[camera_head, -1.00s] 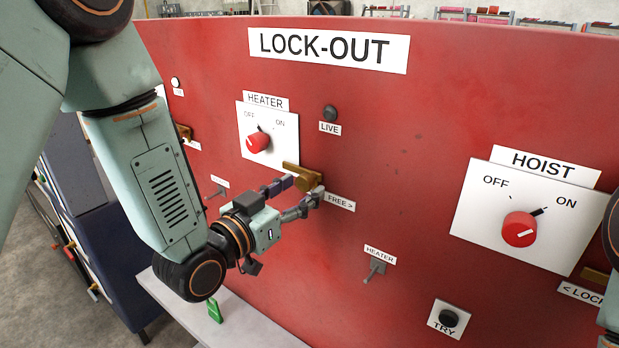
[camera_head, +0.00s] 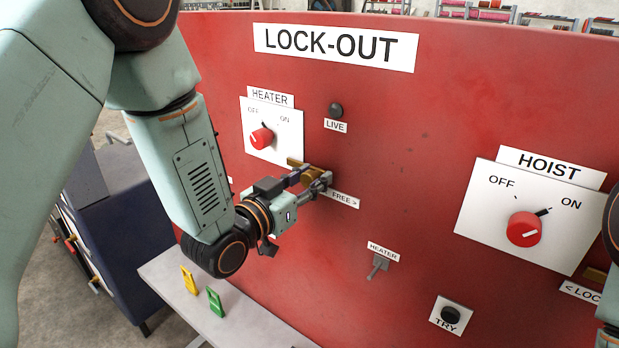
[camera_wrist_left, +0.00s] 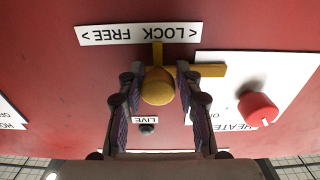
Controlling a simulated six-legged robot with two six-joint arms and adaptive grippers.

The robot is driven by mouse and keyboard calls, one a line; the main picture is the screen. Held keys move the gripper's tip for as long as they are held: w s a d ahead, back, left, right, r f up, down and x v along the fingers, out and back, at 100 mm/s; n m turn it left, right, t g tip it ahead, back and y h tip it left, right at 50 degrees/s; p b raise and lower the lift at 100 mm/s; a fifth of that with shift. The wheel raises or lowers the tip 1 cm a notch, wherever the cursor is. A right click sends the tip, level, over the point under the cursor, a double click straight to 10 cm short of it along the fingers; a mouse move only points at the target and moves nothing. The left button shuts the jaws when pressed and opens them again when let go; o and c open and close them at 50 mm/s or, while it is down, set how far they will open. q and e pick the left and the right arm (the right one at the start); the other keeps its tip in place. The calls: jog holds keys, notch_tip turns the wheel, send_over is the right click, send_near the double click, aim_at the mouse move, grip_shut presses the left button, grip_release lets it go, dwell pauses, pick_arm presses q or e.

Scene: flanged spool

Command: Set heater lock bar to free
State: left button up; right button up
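The heater lock bar (camera_wrist_left: 213,71) is a brass bar with a round knob (camera_wrist_left: 158,88), on the red panel below the heater switch. In the wrist view, which is upside down, the bar reaches toward the LOCK side of its label (camera_wrist_left: 140,33). In the head view its end (camera_head: 294,162) shows left of my fingers. My left gripper (camera_head: 315,176) has its fingers on both sides of the knob with almost no gap, and appears shut on it. In the head view the fingers partly hide the knob. My right gripper is out of view.
The heater switch (camera_head: 262,139) points toward OFF, with a dark LIVE lamp (camera_head: 336,110) beside it. A heater toggle (camera_head: 378,265), TRY button (camera_head: 450,315) and hoist switch (camera_head: 523,230) are right of my gripper.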

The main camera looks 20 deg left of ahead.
pick_arm(q)
jog(key=shift+d+r, duration=0.15)
jog(key=shift+d, duration=0.15)
jog(key=c, duration=0.4)
jog(key=shift+a, duration=0.25)
grip_shut()
jog(key=shift+w+d, duration=0.15)
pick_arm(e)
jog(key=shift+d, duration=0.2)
